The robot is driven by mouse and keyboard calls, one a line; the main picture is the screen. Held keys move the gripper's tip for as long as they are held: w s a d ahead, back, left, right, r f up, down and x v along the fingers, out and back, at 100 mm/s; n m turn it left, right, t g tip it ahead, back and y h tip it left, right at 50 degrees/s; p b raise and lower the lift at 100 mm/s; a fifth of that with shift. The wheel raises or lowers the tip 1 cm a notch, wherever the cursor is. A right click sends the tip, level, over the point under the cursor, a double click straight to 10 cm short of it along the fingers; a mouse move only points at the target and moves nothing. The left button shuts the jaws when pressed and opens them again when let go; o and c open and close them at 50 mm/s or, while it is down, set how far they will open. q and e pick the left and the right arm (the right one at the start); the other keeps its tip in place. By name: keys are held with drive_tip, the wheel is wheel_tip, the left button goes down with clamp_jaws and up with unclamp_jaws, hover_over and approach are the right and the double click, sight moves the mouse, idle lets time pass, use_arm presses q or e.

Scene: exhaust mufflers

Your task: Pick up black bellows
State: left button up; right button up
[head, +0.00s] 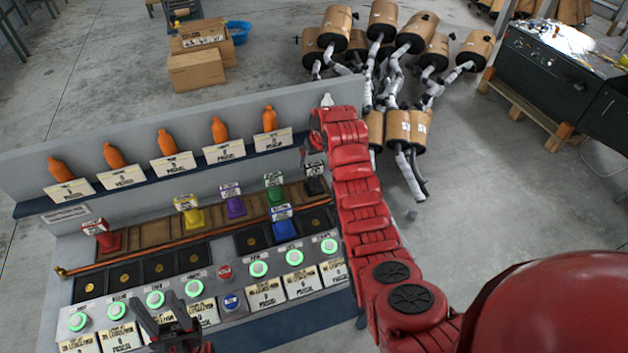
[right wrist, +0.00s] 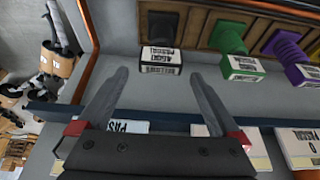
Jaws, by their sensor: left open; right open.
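The black bellows (head: 316,186) stands at the right end of the row of coloured bellows on the wooden rack, with a white label at its top. In the right wrist view the black bellows (right wrist: 162,28) and its label lie just ahead of my right gripper (right wrist: 160,74), roughly centred between the fingertips. The right gripper is open and empty, apart from the bellows; in the head view my red arm hides most of it. My left gripper (head: 160,312) is open and empty over the front of the button panel at the bottom.
Green (head: 273,191), purple (head: 234,205), yellow (head: 192,215) and red bellows (head: 109,238) stand further left, and a blue one (head: 284,228) in front. A shelf with orange bottles (head: 221,131) runs behind. Mufflers (head: 383,20) stand on the floor beyond.

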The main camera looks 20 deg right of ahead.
sight(314, 164)
drive_tip(key=shift+p+x, duration=1.2)
drive_tip(key=shift+x, duration=0.4)
drive_tip(key=shift+w+f, duration=0.3)
drive_tip(key=shift+f, duration=0.35)
clamp_jaws()
